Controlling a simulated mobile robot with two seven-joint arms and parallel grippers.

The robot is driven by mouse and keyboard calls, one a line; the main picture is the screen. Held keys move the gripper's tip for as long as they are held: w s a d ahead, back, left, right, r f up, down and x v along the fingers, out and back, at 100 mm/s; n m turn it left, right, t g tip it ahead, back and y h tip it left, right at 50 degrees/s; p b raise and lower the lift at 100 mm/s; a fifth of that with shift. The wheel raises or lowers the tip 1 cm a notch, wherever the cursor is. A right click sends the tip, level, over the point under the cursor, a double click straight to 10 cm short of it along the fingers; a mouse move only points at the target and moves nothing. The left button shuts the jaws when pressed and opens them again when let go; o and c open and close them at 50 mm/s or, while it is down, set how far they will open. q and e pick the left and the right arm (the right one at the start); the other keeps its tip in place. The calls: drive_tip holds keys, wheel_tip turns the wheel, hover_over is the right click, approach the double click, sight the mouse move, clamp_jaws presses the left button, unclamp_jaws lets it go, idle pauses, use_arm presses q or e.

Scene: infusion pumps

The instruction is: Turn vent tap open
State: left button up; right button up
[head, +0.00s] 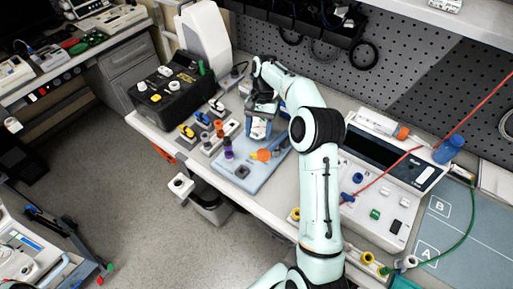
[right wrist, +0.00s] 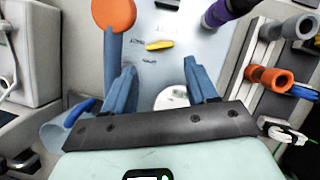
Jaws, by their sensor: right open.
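A light blue-grey board (head: 240,184) lies on the bench. It bears a large orange disc (head: 263,155), also seen in the right wrist view (right wrist: 113,14), and a small yellow lever (right wrist: 159,45). A purple-topped piece (head: 228,148) stands beside them. No label shows which part is the vent tap; the yellow lever may be it. My right gripper (head: 260,128) is over the far part of the board. Its blue fingers (right wrist: 158,70) are apart and empty, with the yellow lever beyond the tips. A round white part (right wrist: 172,97) shows between the fingers. My left gripper is out of view.
A black case (head: 172,95) stands left of the board. Rows of fittings with orange ends (right wrist: 268,78) lie close to the right finger in the wrist view. A pump-like unit (head: 385,195) with red and green lines stands at right.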

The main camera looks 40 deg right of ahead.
drive_tip(key=x, duration=0.7)
drive_tip(key=c, duration=0.8)
